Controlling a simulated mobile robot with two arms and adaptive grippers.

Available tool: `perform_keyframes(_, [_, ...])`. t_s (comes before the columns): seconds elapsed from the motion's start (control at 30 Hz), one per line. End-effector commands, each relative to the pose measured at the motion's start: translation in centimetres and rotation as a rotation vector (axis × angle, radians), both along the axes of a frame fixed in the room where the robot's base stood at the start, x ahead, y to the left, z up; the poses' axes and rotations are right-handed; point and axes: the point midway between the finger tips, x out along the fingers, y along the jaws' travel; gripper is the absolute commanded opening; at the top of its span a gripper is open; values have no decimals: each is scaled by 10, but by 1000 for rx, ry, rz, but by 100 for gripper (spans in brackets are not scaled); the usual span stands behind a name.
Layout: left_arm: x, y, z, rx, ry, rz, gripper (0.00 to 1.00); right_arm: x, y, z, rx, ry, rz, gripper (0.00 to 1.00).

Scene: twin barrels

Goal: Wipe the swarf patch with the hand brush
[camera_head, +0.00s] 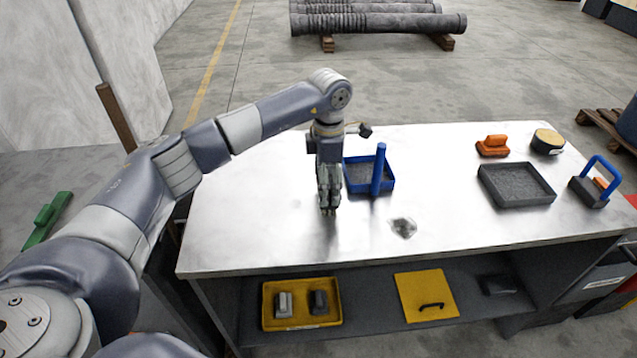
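The swarf patch (403,227) is a small dark grey smear on the bare metal table top, right of centre. An orange block with a raised handle (492,147) lies at the back right of the table; it may be the hand brush, but its underside is hidden. My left gripper (329,209) points straight down over the table, left of the patch and apart from it. Its fingers look close together, and I see nothing between them, but this view does not settle whether they are shut. My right gripper is not in view.
A blue tray (357,188) with an upright blue post stands just right of my gripper. A dark grey tray (516,203), a yellow-topped round tin (547,140) and a blue-handled caddy (588,192) stand at the right. The table's left and front are clear.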

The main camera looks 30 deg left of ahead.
Motion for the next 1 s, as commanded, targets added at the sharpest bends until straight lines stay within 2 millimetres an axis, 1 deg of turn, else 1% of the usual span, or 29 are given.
perform_keyframes(0.17, [3,-5,-1,-1,3,0,58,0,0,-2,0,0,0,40])
perform_keyframes(0.4, [14,-23,1,-1,0,0,58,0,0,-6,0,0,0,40])
perform_keyframes(0.53, [18,-29,2,-1,1,1,58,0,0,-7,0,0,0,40])
perform_keyframes(0.83, [28,-22,-1,1,-1,3,58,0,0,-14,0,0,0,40])
perform_keyframes(1.0, [25,-14,-1,2,1,3,58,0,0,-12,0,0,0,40])
